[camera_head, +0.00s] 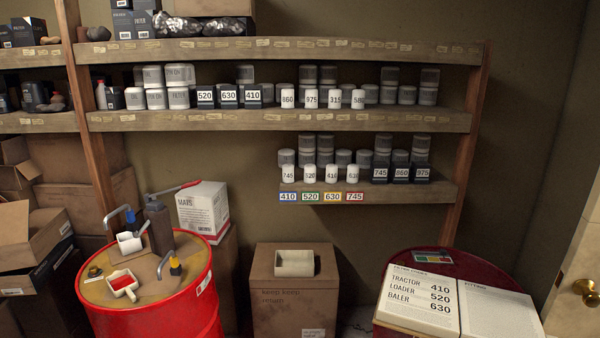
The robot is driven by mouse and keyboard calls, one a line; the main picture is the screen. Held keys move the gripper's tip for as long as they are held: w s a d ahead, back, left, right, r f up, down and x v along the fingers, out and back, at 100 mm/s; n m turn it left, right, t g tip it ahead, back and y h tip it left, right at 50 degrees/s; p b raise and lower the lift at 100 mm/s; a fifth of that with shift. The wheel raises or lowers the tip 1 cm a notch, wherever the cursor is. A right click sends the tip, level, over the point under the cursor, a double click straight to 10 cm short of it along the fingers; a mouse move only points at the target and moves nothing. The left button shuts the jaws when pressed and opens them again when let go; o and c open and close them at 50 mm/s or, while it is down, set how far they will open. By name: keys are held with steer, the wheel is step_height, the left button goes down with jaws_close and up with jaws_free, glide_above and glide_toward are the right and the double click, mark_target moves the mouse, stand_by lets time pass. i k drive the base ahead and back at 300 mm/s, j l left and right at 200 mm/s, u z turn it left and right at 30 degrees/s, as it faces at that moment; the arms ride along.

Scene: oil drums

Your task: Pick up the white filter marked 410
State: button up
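The white filter marked 410 (331,174) stands upright in the front row of the lower shelf. It is between a white filter marked 520 (310,174) on its left and a white one, apparently marked 630 (353,174), on its right. Grey cans stand behind it. A dark filter also marked 410 (253,96) stands on the shelf above, beside dark ones marked 630 and 520. My gripper is not in view.
The lower shelf (420,194) carries coloured number tags on its edge. A red drum (155,300) with scoops and pumps stands at left, a cardboard box (292,300) at centre. An open book (460,300) lies on another red drum at right.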

mark_target(331, 170)
steer(key=i+j, duration=0.65)
steer(key=j, duration=0.15)
steer(key=i+j, duration=0.65)
steer(key=j, duration=0.15)
